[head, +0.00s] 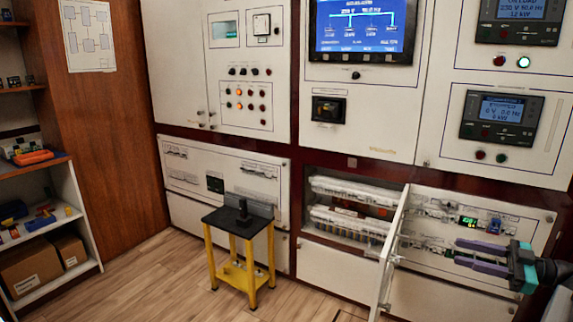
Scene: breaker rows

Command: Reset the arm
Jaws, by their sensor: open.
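My gripper (458,254) is at the lower right, with its two purple fingers apart and nothing between them. It points left, in front of the lower right cabinet panel (440,292). A narrow breaker row with a green-lit display (468,222) and a blue part (494,226) sits just above the fingers. Left of the gripper, a white cabinet door (392,252) stands swung open. Behind it an open bay shows two rows of white breakers (350,192). Whether the fingers touch the panel I cannot tell.
A yellow stand with a black top (222,217) holds a dark vise-like tool on the floor at centre. Shelves with boxes (28,270) stand at the far left. Wooden floor (160,280) is clear between them. The open door juts out beside my gripper.

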